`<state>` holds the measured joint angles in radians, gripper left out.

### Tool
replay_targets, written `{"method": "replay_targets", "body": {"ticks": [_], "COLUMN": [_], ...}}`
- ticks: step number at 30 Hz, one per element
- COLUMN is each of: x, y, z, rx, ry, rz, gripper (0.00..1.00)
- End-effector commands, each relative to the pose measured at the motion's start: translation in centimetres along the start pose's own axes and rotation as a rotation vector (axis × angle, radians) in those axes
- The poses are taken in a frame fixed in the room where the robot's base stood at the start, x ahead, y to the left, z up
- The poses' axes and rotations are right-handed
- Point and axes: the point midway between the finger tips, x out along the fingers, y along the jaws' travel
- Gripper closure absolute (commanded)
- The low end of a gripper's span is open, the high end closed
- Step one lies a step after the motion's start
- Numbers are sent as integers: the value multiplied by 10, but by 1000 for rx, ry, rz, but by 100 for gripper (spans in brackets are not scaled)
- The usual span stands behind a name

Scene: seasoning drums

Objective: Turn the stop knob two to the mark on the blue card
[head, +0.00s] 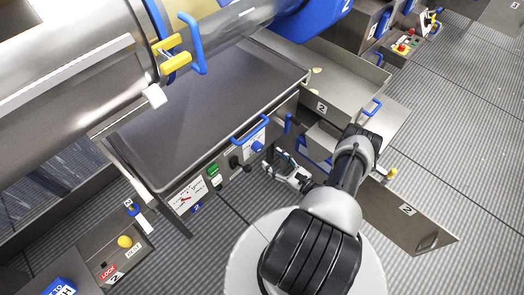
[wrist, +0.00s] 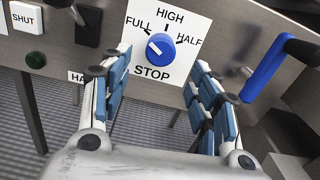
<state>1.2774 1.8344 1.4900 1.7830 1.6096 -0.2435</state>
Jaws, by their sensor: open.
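The blue knob (wrist: 161,47) sits on a white dial plate (wrist: 178,18) marked FULL, HIGH, HALF and STOP. Its white pointer line lies on the left, tilted up toward the FULL side. In the head view the same knob (head: 257,146) is on the front panel of station 2. My gripper (wrist: 163,60) is open and faces the panel, one finger on each side below the knob; contact cannot be told. It also shows in the head view (head: 271,168). A blue card (head: 62,287) with white lettering is cut off at the bottom left, mostly unreadable.
A blue lever handle (wrist: 270,75) projects right of the dial. A black switch (wrist: 88,25) and a white SHUT button (wrist: 26,17) are on the left. A gauge (head: 188,193) is farther left on the panel. A grey tray (head: 330,95) is at right.

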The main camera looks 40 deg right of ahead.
Motion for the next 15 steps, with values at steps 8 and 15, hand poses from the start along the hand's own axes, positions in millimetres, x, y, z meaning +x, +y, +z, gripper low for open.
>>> {"method": "replay_targets", "body": {"ticks": [8, 15], "x": [53, 70], "y": [1, 0], "z": [0, 0], "rx": [-2, -1], "ry": [0, 0], "rz": [4, 0], "gripper": [44, 44]}}
